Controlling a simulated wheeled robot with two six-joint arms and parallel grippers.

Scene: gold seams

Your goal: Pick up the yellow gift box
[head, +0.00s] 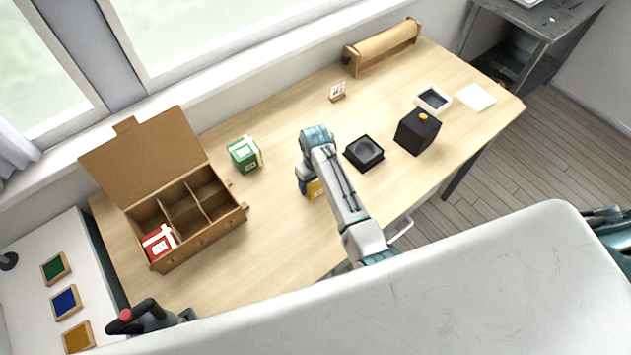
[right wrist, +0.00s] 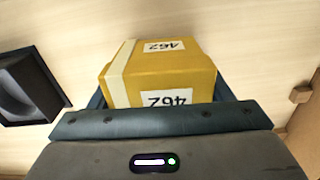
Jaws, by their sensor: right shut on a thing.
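The yellow gift box (head: 316,189) is on or just above the middle of the wooden table, mostly hidden under my right arm in the head view. In the right wrist view the yellow gift box (right wrist: 160,75) has a pale band and white labels reading 462. My right gripper (right wrist: 160,98) is shut on it, with dark fingers at its two sides. I cannot tell whether the box touches the table.
A compartment box (head: 200,237) with its lid up stands left, a red gift box (head: 159,243) in its front-left compartment. A green gift box (head: 245,153) stands nearby. A black tray (head: 365,153) and a black box (head: 417,132) are to the right. The table's front middle is clear.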

